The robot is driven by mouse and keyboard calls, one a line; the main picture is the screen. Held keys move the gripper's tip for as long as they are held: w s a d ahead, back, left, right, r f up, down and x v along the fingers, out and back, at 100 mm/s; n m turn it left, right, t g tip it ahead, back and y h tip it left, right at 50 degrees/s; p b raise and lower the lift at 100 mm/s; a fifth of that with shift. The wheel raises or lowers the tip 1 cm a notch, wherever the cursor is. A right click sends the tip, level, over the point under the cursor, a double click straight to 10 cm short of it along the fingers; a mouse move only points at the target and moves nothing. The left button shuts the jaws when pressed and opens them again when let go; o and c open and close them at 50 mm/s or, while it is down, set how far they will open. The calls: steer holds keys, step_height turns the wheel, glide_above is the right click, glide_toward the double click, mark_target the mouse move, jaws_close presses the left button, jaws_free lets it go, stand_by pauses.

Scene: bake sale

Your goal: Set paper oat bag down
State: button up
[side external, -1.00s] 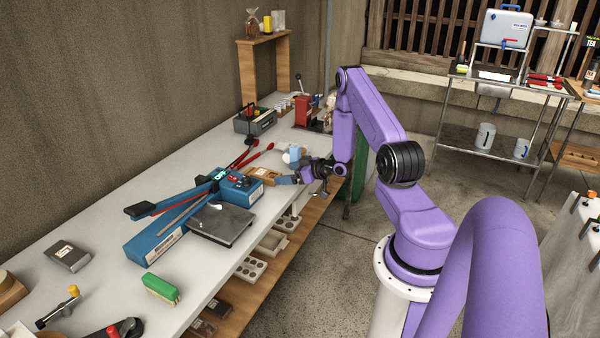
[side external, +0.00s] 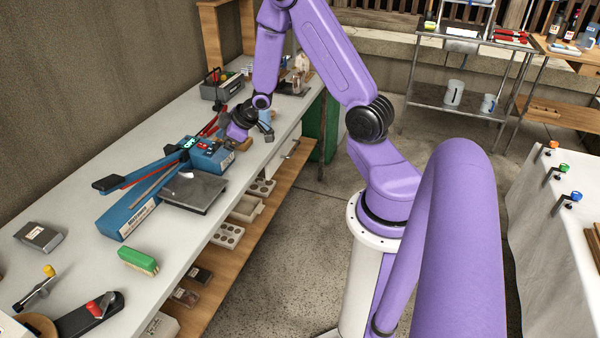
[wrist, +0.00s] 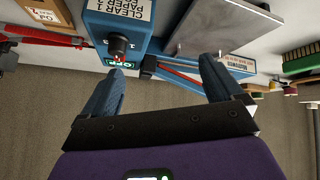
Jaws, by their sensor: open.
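The brown paper oat bag (side external: 244,145) lies on the worktop beside the blue sealing machine, mostly hidden behind my gripper (side external: 237,131) in the side view. In the wrist view the bag (wrist: 45,10), with its white oat label, shows at the top left edge, apart from the fingers. My gripper (wrist: 162,68) is open, with nothing between its two blue fingers. The fingers point toward the blue sealing machine (wrist: 112,30); I cannot tell whether they touch it.
The blue sealing machine (side external: 212,157) and its grey plate (side external: 193,192) stand to the left of the bag. A grey toolbox (side external: 222,90) is farther back. A small light-blue item (side external: 265,117) is right of my gripper. A green brush (side external: 138,260) lies nearer.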

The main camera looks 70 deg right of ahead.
steer(key=s+a+r+n+g, duration=0.2)
steer(key=s+a+r, duration=0.25)
steer(key=a, duration=0.35)
steer(key=s+a+r+n+g, duration=0.1)
steer(key=s+a+r, duration=0.2)
steer(key=s+a, duration=0.35)
steer(key=s+a+r+n+g, duration=0.2)
steer(key=s+r, duration=0.1)
steer(key=s, duration=0.7)
steer(key=s+a+r+n+g+h, duration=0.1)
steer(key=s+a+r+n+g, duration=0.1)
steer(key=s, duration=0.8)
steer(key=shift+s+a+r+g, duration=0.2)
steer(key=shift+a+r+g, duration=0.3)
steer(key=shift+a, duration=0.35)
